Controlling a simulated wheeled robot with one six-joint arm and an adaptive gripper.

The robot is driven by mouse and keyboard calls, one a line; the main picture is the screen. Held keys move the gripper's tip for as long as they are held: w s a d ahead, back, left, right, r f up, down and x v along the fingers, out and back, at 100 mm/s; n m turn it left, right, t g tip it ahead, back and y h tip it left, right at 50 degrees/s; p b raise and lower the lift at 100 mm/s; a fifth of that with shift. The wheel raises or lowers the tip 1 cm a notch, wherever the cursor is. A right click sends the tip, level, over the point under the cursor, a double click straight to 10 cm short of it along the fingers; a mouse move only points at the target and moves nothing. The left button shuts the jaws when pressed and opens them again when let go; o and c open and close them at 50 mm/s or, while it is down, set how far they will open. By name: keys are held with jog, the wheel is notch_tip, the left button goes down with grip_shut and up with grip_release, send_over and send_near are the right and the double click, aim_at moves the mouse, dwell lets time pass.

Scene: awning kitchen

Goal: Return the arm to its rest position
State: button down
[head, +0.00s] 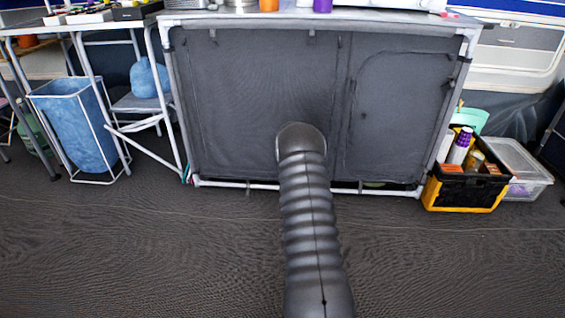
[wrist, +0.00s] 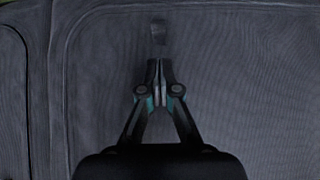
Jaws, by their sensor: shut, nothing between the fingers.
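In the wrist view my gripper (wrist: 159,82) is shut, with its two fingertips together and nothing between them. It is in front of the dark grey fabric front of the camping cabinet (wrist: 240,70). A small fabric tab shows just beyond the fingertips; I cannot tell whether they touch it. In the head view my arm reaches forward from the bottom middle towards the cabinet (head: 235,85). My gripper is hidden there behind the arm's end.
A yellow and black crate (head: 462,195) with bottles and a clear plastic box (head: 522,160) stand right of the cabinet. A blue bin (head: 80,128) in a white frame and a folding stool (head: 145,103) stand left. The foreground floor (head: 150,250) is clear around my arm.

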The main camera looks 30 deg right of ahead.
jog(key=shift+s+a+r, duration=0.15)
jog(key=shift+r, duration=0.05)
